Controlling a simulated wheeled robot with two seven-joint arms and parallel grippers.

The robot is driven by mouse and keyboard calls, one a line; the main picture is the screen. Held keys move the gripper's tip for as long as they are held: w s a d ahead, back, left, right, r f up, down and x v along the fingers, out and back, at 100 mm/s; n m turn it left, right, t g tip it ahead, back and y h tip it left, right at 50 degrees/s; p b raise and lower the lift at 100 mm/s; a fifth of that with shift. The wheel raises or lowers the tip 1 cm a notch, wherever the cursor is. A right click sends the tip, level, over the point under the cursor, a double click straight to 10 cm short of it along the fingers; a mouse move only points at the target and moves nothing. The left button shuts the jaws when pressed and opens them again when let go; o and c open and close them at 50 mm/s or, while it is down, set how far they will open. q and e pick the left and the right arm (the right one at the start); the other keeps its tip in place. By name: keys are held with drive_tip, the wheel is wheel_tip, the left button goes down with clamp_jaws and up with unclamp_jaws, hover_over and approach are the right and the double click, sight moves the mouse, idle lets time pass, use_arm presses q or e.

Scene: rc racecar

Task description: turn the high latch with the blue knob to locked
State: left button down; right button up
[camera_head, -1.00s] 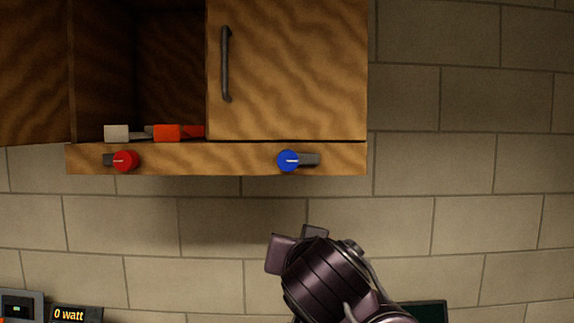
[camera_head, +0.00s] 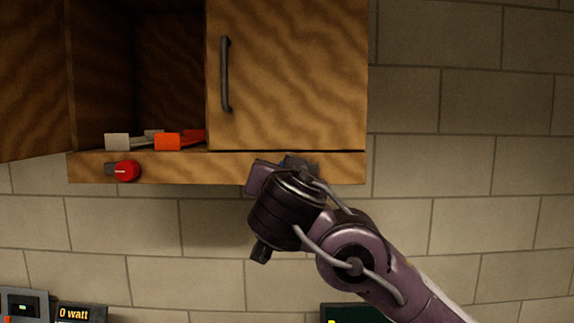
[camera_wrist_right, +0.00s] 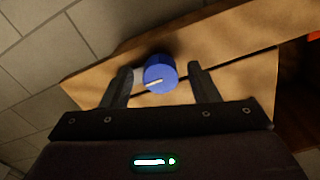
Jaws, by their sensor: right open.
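The blue knob (camera_wrist_right: 160,74) shows in the right wrist view, with a white pointer line on its face. It sits on the wooden rail (camera_head: 205,167) under the closed cabinet door (camera_head: 290,80). In the head view my right arm hides the knob. My right gripper (camera_wrist_right: 161,80) is open, one finger on each side of the knob; I cannot tell whether either finger touches it. In the head view this gripper (camera_head: 280,166) is up against the rail. My left gripper is not in view.
A red knob (camera_head: 127,171) is on the left of the rail. The left cabinet door (camera_head: 32,80) stands open, and grey (camera_head: 122,142) and orange (camera_head: 172,141) items lie on the shelf. A meter reading "0 watt" (camera_head: 78,314) is at lower left. The wall right of the cabinet is clear.

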drive_tip(key=shift+w, duration=0.2)
drive_tip(key=shift+c, duration=0.3)
drive_tip(key=c, duration=0.9)
drive_tip(key=shift+f, duration=0.1)
